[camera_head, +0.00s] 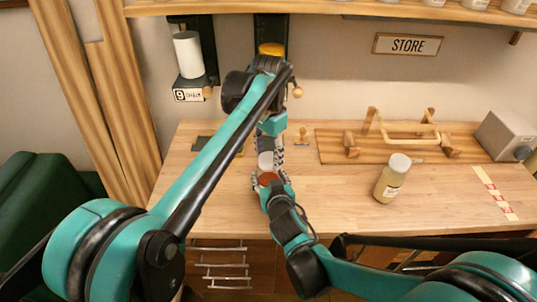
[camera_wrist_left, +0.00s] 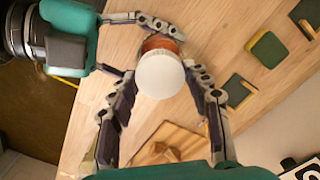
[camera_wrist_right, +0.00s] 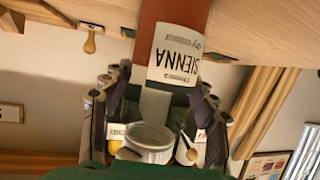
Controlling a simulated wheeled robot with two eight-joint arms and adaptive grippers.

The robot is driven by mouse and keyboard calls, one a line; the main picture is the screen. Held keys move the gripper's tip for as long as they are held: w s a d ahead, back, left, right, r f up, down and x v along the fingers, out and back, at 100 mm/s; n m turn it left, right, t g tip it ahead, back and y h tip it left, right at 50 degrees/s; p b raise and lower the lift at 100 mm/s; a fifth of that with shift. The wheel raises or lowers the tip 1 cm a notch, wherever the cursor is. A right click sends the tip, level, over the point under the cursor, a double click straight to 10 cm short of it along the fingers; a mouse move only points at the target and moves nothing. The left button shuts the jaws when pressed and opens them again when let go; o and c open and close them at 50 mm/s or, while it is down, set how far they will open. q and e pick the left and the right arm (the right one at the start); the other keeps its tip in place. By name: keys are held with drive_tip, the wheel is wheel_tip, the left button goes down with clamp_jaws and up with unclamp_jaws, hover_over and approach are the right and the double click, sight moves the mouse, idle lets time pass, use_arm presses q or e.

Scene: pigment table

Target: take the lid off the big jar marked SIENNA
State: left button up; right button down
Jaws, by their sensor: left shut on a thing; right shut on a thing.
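The big jar marked SIENNA (camera_wrist_right: 175,58) shows in the right wrist view as a reddish-brown body with a white label. Its white round lid (camera_wrist_left: 160,74) faces the left wrist camera, with the brown jar body (camera_wrist_left: 160,43) partly visible behind it. My left gripper (camera_wrist_left: 162,82) is shut on the lid, one finger on each side. My right gripper (camera_head: 270,180) is shut around the jar body below. In the head view the arms hide most of the jar. I cannot tell whether there is a gap between lid and jar.
A cream jar with a white lid (camera_head: 391,180) stands right of my grippers. Behind it is a wooden board with a handled frame (camera_head: 400,131). A grey box (camera_head: 507,136) sits at the far right. A wall holder carries a white cylinder (camera_head: 188,54). The left front tabletop is clear.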

use_arm(q)
drive_tip(key=n, duration=0.9)
drive_tip(key=shift+n, duration=0.3)
drive_tip(key=n, duration=1.8)
drive_tip(key=shift+n, duration=0.3)
drive_tip(key=n, duration=0.3)
drive_tip(key=shift+n, duration=0.4)
drive_tip(key=shift+r, duration=0.2)
drive_tip(key=shift+r, duration=1)
